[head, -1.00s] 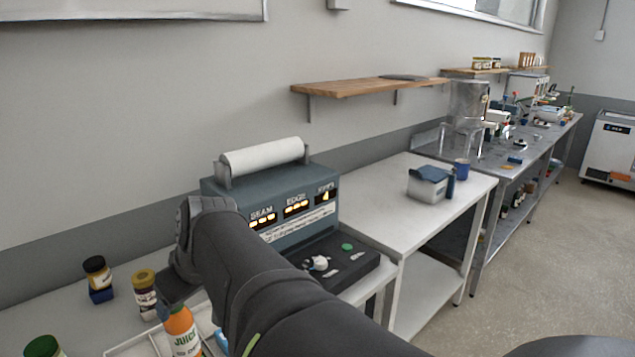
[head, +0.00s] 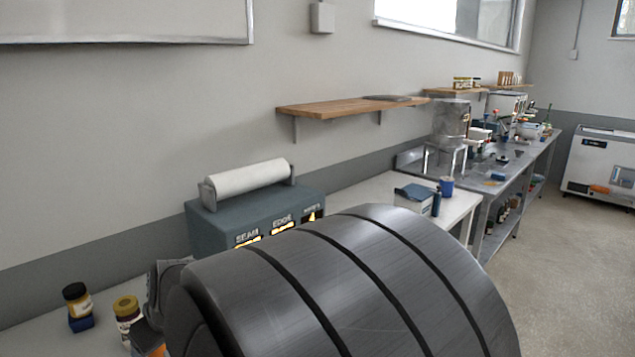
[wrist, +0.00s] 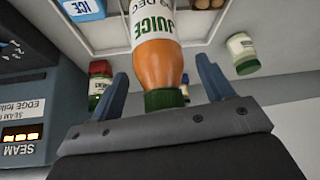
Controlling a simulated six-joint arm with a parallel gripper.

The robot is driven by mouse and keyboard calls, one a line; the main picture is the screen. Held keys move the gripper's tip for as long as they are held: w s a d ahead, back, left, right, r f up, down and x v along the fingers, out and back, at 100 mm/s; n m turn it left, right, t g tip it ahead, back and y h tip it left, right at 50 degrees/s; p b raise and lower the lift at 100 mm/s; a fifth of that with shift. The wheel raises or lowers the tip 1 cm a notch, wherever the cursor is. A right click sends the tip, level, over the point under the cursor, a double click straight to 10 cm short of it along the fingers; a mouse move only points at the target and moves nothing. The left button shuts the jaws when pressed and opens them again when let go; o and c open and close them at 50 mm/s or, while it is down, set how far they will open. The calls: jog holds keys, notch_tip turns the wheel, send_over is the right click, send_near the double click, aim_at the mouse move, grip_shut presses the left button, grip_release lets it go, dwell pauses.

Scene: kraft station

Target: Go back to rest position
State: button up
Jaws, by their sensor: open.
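My gripper (wrist: 163,68) is open in the wrist view, one finger on each side of the juice bottle (wrist: 158,60). The bottle is orange with a white label and a green cap, which is close to the gripper's palm. Neither finger visibly touches it, and I cannot tell whether it stands between them or beyond them. In the head view, my large dark arm covers the lower middle and hides my fingertips. A small orange and white part of the juice bottle (head: 152,350) shows at the bottom edge.
The machine with a white roll (head: 248,178) stands behind my arm. Two jars, one black-lidded (head: 76,302) and one yellow-lidded (head: 127,312), are at left. A wooden shelf (head: 345,107) is on the wall.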

jog(key=shift+r, duration=0.15)
jog(key=s+d+f+v, duration=0.1)
jog(key=v, duration=0.9)
jog(key=w+a+f, duration=0.1)
jog(key=f, duration=0.1)
jog(key=w+a+f, duration=0.1)
jog(key=a+f, duration=0.1)
jog(key=w+a+f, duration=0.1)
jog(key=a+f, duration=0.1)
jog(key=shift+w+a, duration=0.15)
jog(key=shift+w, duration=0.1)
jog(key=w+d+r, duration=0.2)
jog(key=d+r, duration=0.5)
jog(key=d, duration=0.4)
jog(key=w+a+r, duration=0.2)
jog(key=w+a, duration=0.3)
jog(key=a, duration=0.2)
jog(key=w+a+r, duration=0.2)
jog(key=w+a, duration=0.2)
jog(key=a, duration=0.4)
jog(key=w+a+f+n, duration=0.1)
jog(key=w+a, duration=0.2)
jog(key=a, duration=1.4)
jog(key=shift+w+a+f+g, duration=0.2)
jog(key=shift+f+g, duration=0.1)
